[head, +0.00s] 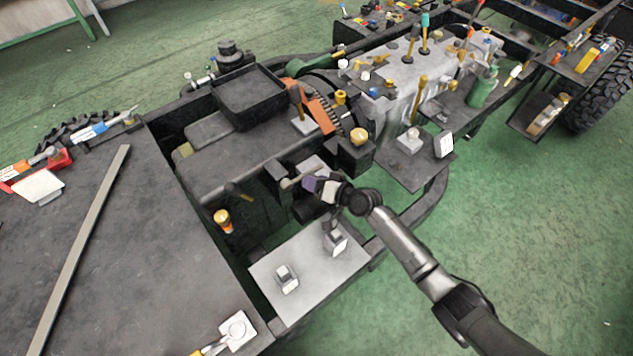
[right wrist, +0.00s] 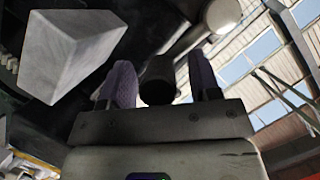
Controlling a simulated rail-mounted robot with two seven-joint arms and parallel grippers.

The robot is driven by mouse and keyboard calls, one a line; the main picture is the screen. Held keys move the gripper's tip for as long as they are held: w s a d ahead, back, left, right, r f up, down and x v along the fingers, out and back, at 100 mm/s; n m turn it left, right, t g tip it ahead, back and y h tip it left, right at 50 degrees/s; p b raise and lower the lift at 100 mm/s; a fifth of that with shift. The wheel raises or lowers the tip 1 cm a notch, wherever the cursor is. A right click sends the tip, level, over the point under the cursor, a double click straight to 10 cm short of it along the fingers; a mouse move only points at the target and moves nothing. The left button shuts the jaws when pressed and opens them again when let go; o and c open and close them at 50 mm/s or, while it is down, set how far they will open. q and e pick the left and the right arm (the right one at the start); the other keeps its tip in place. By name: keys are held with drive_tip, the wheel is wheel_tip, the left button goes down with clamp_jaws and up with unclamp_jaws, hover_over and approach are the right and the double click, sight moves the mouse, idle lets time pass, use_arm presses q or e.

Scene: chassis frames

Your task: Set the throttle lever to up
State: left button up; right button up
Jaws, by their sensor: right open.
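My right gripper (head: 310,184) reaches in from the lower right to the middle of the chassis. Its purple fingertips are beside a short pale lever (head: 292,182) with a rounded end, which I take to be the throttle lever; no label is readable. In the right wrist view the gripper (right wrist: 160,88) is open, its purple fingers apart. A dark round part (right wrist: 158,80) shows between or behind them. A pale rod with a round bright end (right wrist: 222,16), probably the same lever, lies above and beyond the fingers. Contact cannot be told. My left gripper is out of view.
A grey block (right wrist: 72,50) is close at the left of the wrist view. A pale plate (head: 310,278) with two small switch-like parts lies below the gripper. A dark box (head: 250,95) and an orange part (head: 318,105) stand behind. Open green floor (head: 530,230) lies right.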

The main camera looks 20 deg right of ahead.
drive_tip(key=c, duration=0.6)
clamp_jaws()
